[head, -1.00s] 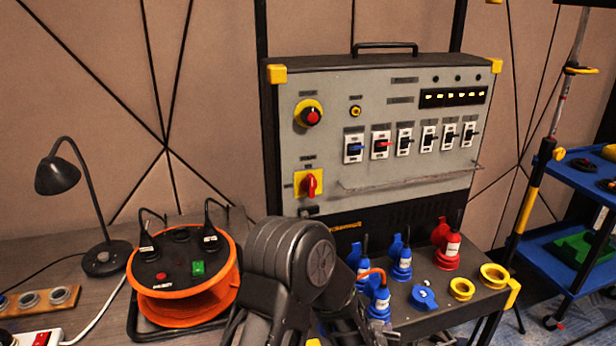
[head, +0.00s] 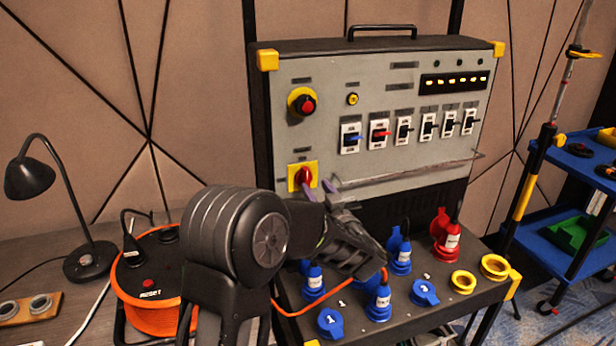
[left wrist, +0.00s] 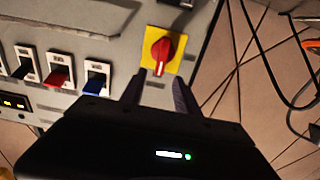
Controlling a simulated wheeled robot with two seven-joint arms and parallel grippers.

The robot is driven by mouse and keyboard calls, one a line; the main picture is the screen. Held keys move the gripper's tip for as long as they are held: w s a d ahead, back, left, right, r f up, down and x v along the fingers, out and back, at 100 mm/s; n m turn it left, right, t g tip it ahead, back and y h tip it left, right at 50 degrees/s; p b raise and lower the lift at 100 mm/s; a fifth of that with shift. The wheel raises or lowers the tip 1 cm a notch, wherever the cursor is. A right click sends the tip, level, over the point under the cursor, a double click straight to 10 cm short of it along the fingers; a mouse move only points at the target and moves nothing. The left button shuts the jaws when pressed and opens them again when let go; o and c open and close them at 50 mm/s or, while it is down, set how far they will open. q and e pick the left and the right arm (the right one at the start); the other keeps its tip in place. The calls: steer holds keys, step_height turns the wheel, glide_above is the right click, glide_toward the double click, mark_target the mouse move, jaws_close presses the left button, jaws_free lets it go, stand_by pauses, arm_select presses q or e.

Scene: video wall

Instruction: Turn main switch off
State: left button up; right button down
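The main switch is a red rotary knob (head: 304,177) on a yellow square plate (head: 293,180), low on the left of the grey panel. In the left wrist view the red knob (left wrist: 163,52) lies just beyond my fingertips, with its white mark toward the gripper. My left gripper (head: 318,187) reaches up to the switch from below right in the head view. In the left wrist view its two fingers (left wrist: 157,78) stand apart with nothing between them. Whether a fingertip touches the knob is unclear. My right gripper is not in view.
A red emergency button (head: 307,104) sits above the switch. Several breakers (head: 380,134) line the panel, with a thin rail (head: 410,174) below. Blue plugs (head: 400,258) and a red plug (head: 446,240) stand on the shelf. An orange cable reel (head: 150,305) is at left.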

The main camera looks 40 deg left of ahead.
mark_target(307, 176)
arm_select(q)
steer(key=x, duration=0.6)
steer(key=shift+w+a+p, duration=0.25)
steer(key=shift+a+p, duration=0.1)
steer(key=shift+p, duration=0.05)
steer(key=shift+c, duration=0.5)
steer(key=shift+f, duration=0.1)
jaws_close()
